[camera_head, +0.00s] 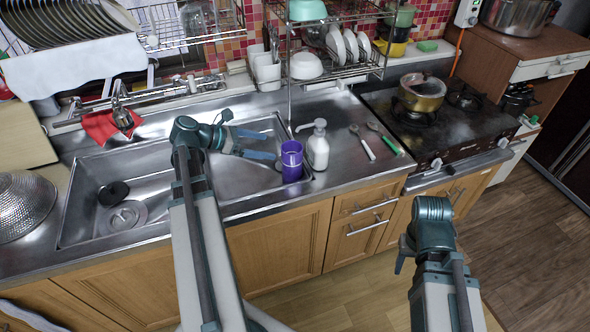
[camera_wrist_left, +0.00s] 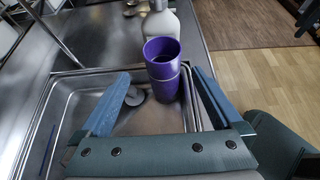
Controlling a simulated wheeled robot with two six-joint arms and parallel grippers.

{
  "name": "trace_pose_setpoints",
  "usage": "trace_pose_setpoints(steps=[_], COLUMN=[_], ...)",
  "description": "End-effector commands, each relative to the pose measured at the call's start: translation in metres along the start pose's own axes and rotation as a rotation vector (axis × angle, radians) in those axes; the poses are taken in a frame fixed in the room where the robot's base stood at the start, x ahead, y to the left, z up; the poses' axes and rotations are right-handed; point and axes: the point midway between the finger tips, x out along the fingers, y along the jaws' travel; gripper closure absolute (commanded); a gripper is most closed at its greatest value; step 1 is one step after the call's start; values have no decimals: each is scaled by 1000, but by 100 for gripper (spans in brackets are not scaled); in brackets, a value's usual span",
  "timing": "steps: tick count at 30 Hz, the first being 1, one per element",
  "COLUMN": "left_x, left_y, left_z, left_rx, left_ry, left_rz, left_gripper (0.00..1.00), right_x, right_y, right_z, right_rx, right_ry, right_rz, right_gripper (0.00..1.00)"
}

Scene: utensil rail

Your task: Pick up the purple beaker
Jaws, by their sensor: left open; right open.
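The purple beaker (camera_head: 292,161) stands upright at the right end of the steel sink, beside the white soap bottle, in the head view. My left gripper (camera_head: 268,145) is over the sink, just left of the beaker, with its fingers pointing toward it. In the left wrist view the beaker (camera_wrist_left: 163,68) lies ahead, between the spread fingers but nearer the right one. The left gripper (camera_wrist_left: 160,90) is open and empty. My right gripper (camera_head: 402,255) is low at the right, in front of the cabinets, away from the beaker; its fingers are mostly hidden.
A white soap bottle (camera_head: 318,147) stands close to the beaker's right. Two utensils (camera_head: 362,142) lie on the counter further right, before the stove (camera_head: 440,125). The sink (camera_head: 85,205) opens to the left. A dish rack (camera_head: 345,70) hangs behind.

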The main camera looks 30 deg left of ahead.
Motion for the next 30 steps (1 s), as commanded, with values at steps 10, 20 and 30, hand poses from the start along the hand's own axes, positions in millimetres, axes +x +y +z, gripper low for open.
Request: trace_pose_setpoints(steps=[10, 20, 30], left_x=[57, 86, 102], left_y=[-1, -1, -3], left_z=[-4, -1, -4], left_rx=[4, 3, 4], left_ry=[1, 1, 1], left_rz=[-4, -2, -2], left_gripper=[0, 0, 0], right_x=[30, 42, 52], right_y=[-3, -4, -5], right_z=[-2, -2, -3], right_rx=[0, 0, 0], right_ry=[0, 0, 0], right_rz=[0, 0, 0], right_gripper=[50, 50, 50])
